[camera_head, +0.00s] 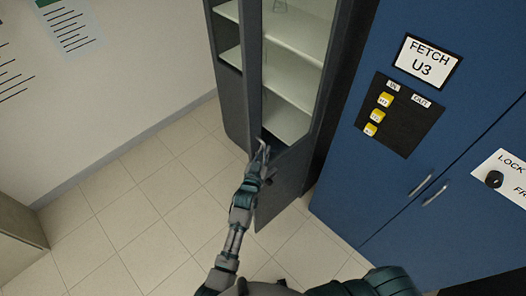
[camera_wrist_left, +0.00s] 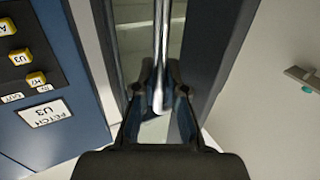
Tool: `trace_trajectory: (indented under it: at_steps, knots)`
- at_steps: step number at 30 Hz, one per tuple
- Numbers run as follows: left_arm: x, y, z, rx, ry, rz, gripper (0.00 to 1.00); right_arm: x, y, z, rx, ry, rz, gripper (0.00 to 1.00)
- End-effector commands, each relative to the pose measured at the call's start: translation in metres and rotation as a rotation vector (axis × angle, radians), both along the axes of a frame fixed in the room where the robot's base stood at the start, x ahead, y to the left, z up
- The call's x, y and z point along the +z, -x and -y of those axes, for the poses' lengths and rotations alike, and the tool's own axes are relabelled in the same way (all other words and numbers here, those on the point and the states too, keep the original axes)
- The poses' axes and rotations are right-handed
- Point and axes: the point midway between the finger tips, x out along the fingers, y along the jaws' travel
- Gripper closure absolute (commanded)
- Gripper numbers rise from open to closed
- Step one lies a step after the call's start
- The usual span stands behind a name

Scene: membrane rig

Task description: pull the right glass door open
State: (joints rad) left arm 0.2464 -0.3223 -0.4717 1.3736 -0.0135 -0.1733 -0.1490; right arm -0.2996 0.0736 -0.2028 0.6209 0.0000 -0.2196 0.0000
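The right glass door (camera_head: 286,178) has a dark grey frame around a glass pane, with pale shelves visible through it. It stands out from the cabinet, partly open, with its lower left corner toward me. My left gripper (camera_head: 262,148) is at the door's left edge in the head view. In the left wrist view, a shiny upright bar handle (camera_wrist_left: 161,40) runs down between the two fingers of my left gripper (camera_wrist_left: 160,85). The fingers close in on both sides of the handle's end and appear to hold it. My right gripper is out of view.
A blue cabinet (camera_head: 340,190) with a "FETCH U3" label (camera_head: 427,61) and yellow buttons (camera_head: 377,116) stands close on the right. The cabinet's left section (camera_head: 229,98) shows dark framing. The tiled floor (camera_head: 140,215) on the left is clear.

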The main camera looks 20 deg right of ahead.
Motion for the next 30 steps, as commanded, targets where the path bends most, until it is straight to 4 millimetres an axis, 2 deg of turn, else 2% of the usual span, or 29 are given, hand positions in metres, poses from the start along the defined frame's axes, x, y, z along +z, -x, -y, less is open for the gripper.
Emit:
trace_trajectory:
  at_steps: [1,3,12,16,27,30]
  knots:
    - [0.005,0.0,0.002,-0.002,0.005,0.009,0.82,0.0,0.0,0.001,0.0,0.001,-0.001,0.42]
    - [0.005,0.0,0.002,-0.001,0.005,0.008,0.64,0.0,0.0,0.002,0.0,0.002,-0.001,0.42]
    - [0.002,0.001,0.0,0.0,0.002,0.003,0.63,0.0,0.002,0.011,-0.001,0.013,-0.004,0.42]
    - [0.001,0.008,-0.007,0.001,0.002,0.003,0.63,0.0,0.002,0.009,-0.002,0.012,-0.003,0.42]
    - [0.0,0.076,-0.044,0.0,0.001,0.002,0.63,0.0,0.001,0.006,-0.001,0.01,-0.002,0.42]
    - [0.0,0.089,-0.051,0.0,-0.001,0.003,0.63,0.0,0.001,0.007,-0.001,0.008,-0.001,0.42]
